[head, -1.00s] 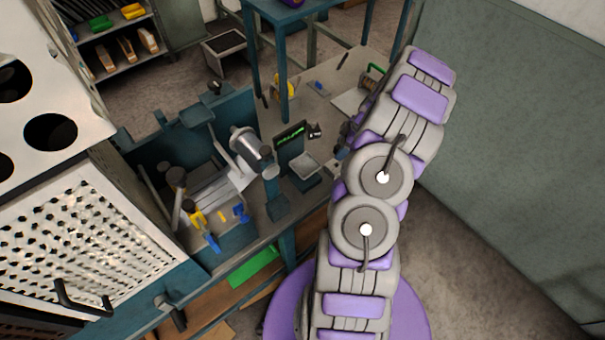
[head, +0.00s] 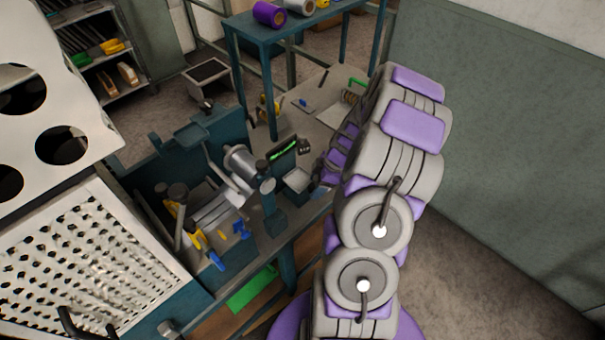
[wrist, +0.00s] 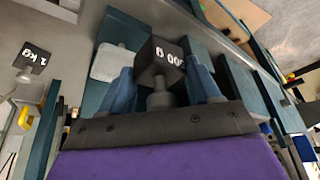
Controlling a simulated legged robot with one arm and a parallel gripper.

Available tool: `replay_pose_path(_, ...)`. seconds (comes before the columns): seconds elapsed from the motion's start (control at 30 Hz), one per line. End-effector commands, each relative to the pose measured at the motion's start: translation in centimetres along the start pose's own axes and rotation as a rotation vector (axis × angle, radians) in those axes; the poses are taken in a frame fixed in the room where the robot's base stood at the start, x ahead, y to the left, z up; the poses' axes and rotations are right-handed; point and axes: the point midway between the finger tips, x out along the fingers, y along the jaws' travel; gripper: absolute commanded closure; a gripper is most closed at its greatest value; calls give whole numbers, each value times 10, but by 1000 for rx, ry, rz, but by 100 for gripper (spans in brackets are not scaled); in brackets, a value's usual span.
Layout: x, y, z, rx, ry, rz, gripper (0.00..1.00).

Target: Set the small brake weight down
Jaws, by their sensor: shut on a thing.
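The small brake weight (wrist: 160,60) is a dark block with white lettering that looks like "500 g", seen upside down in the wrist view. My gripper (wrist: 161,80) has its blue fingers on both sides of the weight and is shut on it. A pale pan (wrist: 112,64) lies just left of the weight in that view; I cannot tell the height between them. In the head view my arm hides the gripper and the held weight.
The bench holds a device with a green display (head: 284,149) and a small pale pan (head: 297,180). A metal cylinder (head: 239,160) and blue and yellow tools (head: 198,237) are left of it. A teal rack (head: 262,40) with rolls stands behind.

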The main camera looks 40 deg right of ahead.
Motion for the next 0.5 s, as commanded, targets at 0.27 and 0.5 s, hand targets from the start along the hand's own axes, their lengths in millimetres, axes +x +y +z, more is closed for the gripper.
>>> replay_pose_path(0.27, 16, 47, -27, -4, -9, 6, 99)
replay_pose_path(0.5, 23, 82, -31, 1, 2, -1, 99)
